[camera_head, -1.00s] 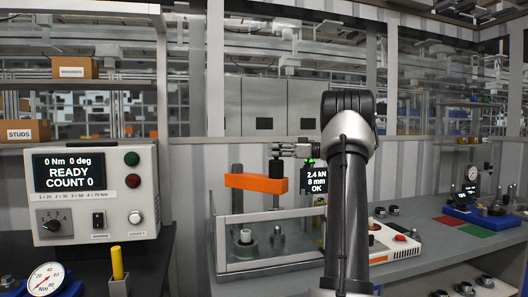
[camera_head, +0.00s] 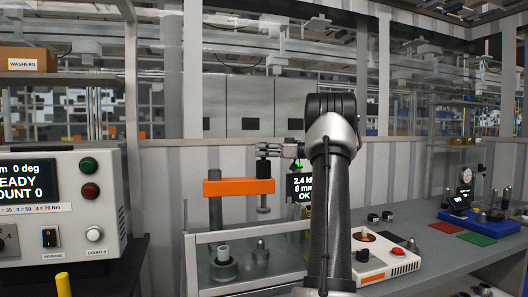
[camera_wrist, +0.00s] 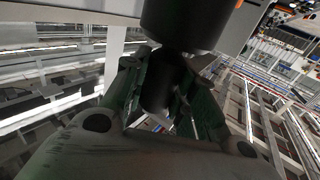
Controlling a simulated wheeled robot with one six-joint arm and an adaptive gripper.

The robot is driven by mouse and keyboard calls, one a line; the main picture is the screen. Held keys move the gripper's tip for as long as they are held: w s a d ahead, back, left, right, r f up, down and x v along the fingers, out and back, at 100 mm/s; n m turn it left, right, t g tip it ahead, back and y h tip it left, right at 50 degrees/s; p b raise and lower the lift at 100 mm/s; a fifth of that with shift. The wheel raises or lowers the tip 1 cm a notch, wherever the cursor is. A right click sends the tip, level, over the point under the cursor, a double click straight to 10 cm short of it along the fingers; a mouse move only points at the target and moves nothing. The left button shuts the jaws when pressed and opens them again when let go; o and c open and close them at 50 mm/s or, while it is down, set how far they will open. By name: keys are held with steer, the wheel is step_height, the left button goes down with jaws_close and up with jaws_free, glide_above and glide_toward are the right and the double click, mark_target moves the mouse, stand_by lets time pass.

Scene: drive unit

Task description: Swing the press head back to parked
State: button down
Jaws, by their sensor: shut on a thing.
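The press head is an orange arm (camera_head: 238,187) on a grey upright post (camera_head: 214,215). A dark ram (camera_head: 263,200) hangs from its right end, and a black handle (camera_head: 263,166) stands on top of that end. My gripper (camera_head: 268,150) is shut on the black handle from the right. In the wrist view the fingers (camera_wrist: 165,95) close around the dark cylindrical handle (camera_wrist: 158,82). The ram hangs above the clear-walled fixture, over a grey stud (camera_head: 261,250).
A white panel with a red button (camera_head: 398,251) and small dark parts lie to the right.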

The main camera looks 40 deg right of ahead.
steer(key=shift+w+d, duration=0.1)
steer(key=shift+w, duration=0.1)
stand_by(0.3)
steer(key=c, duration=1.1)
jaws_free()
steer(key=shift+c, duration=0.2)
steer(key=v, duration=1.2)
steer(key=shift+c, duration=0.2)
